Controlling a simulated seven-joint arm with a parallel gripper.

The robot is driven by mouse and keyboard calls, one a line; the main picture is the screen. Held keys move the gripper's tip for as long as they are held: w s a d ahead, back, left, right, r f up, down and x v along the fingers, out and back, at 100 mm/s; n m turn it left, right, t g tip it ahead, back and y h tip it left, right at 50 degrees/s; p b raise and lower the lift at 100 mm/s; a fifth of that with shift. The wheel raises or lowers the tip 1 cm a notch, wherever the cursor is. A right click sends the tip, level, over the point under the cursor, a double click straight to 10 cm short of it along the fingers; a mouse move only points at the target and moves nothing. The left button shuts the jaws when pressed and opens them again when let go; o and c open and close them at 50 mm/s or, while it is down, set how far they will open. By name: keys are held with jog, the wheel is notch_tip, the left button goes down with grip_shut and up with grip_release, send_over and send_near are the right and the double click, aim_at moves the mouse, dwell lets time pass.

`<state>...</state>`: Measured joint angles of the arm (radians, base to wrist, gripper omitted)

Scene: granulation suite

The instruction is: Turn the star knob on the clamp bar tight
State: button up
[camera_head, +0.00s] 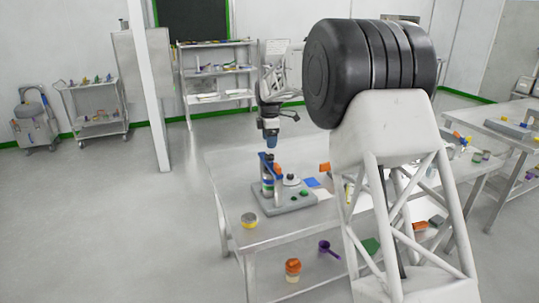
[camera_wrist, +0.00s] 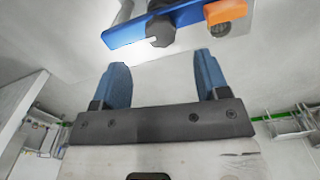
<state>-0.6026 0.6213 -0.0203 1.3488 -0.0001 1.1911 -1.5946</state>
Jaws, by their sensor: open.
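My gripper (camera_head: 271,143) hangs pointing down above the grey fixture (camera_head: 291,201) on the table. In the wrist view its two blue fingers (camera_wrist: 162,72) are spread apart with nothing between them. A dark grey lobed star knob (camera_wrist: 160,31) lies just beyond the fingertips, roughly in line with the gap and apart from both fingers. It sits against the blue clamp bar (camera_wrist: 125,34). In the head view the blue bar (camera_head: 274,170) stands at the fixture's left part, below my gripper; the knob is too small to make out there.
An orange block (camera_wrist: 226,11) sits at the bar's right end. An orange-lidded jar (camera_head: 292,268) and a purple scoop (camera_head: 327,248) are on the lower shelf. A large dark drum (camera_head: 368,70) on a white frame blocks the right.

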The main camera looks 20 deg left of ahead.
aim_at(270, 155)
jog(key=shift+f, duration=3.25)
jog(key=shift+c, duration=0.4)
jog(key=c, duration=0.8)
jog(key=shift+c, duration=0.2)
